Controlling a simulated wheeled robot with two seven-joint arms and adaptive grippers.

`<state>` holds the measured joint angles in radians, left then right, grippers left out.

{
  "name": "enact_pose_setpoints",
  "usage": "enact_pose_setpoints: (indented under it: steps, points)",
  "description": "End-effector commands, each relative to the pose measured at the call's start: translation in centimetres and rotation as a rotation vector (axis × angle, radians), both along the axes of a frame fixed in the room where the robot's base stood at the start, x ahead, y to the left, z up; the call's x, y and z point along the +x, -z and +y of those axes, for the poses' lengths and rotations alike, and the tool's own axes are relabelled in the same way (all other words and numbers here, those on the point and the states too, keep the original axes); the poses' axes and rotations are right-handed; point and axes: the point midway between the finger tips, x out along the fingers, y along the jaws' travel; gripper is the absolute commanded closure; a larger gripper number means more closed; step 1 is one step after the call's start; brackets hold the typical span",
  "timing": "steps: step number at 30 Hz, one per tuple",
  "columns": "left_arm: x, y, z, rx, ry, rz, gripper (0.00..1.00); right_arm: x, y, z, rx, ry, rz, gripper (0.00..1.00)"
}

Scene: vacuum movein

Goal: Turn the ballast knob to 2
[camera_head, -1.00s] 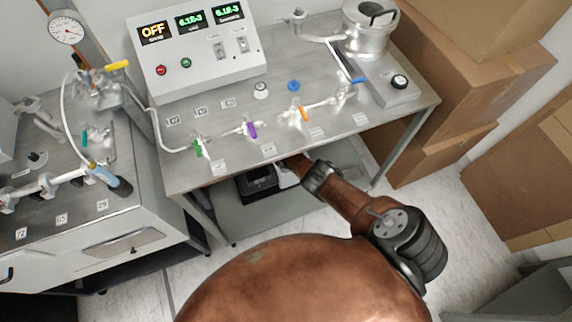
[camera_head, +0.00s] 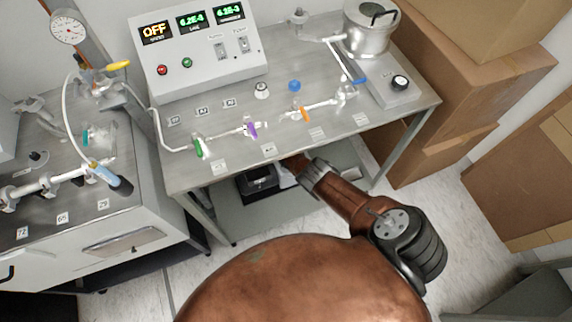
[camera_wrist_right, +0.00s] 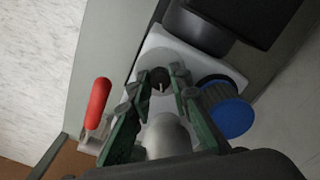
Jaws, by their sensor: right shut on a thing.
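In the right wrist view, a small dark round knob (camera_wrist_right: 159,80) with a pale pointer line sits on a white pump housing (camera_wrist_right: 153,48). My right gripper (camera_wrist_right: 166,77) has its two green toothed fingers on either side of the knob, shut on it. The pointer runs roughly up and down in that view; no numbers around the knob are readable. In the head view my right arm reaches under the bench, and the knob and fingertips are hidden. The dark pump body (camera_head: 258,183) shows on the lower shelf. My left gripper is not in view.
Near the knob are a red-handled valve (camera_wrist_right: 98,102) at left and a blue cap (camera_wrist_right: 231,119) at right. The steel bench top (camera_head: 300,132) overhangs my right arm. Cardboard boxes (camera_head: 440,115) stand to its right. Open floor (camera_head: 410,205) lies in front.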

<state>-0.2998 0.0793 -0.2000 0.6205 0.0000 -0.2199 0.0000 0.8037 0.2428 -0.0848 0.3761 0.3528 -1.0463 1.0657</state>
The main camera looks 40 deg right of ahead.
Motion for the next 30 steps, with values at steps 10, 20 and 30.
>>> enact_pose_setpoints:
  steps: [10,20,30]
  points:
    - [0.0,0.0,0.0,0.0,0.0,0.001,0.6,0.1,0.0,0.0,0.0,0.0,-0.001,0.67]
    - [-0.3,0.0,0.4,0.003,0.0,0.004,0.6,0.0,0.0,0.0,0.0,-0.001,-0.001,0.64]
    - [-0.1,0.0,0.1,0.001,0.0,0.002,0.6,0.2,-1.6,0.5,0.008,-0.007,-0.002,0.64]
